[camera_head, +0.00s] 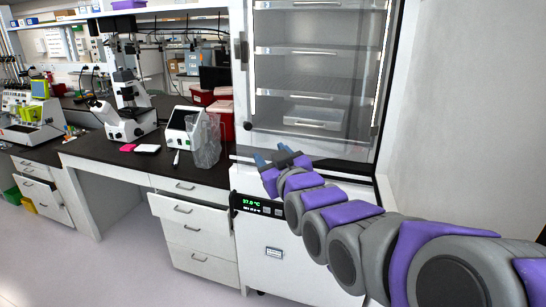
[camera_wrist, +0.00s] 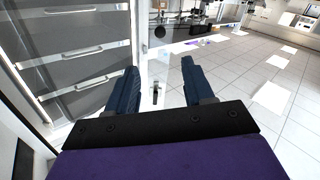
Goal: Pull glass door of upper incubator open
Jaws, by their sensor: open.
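The upper incubator's glass door (camera_head: 310,70) stands at the upper right of the head view, with shelves visible through it; it looks closed. A small dark knob (camera_head: 248,126) and a dark fitting (camera_head: 243,50) sit along its left edge. My gripper (camera_head: 270,154) is open and empty in front of the door's lower left part, above the display panel. In the wrist view the glass door (camera_wrist: 85,65) fills the left side. My open fingers (camera_wrist: 158,66) point along its edge, with a dark round knob (camera_wrist: 160,31) beyond them. I see no contact with the door.
The lower unit has a green-lit display (camera_head: 253,204). A black counter (camera_head: 90,146) to the left carries a microscope (camera_head: 122,100) and a small white device (camera_head: 184,127). A drawer (camera_head: 188,207) beneath is pulled out. A white wall (camera_head: 455,110) stands close on the right.

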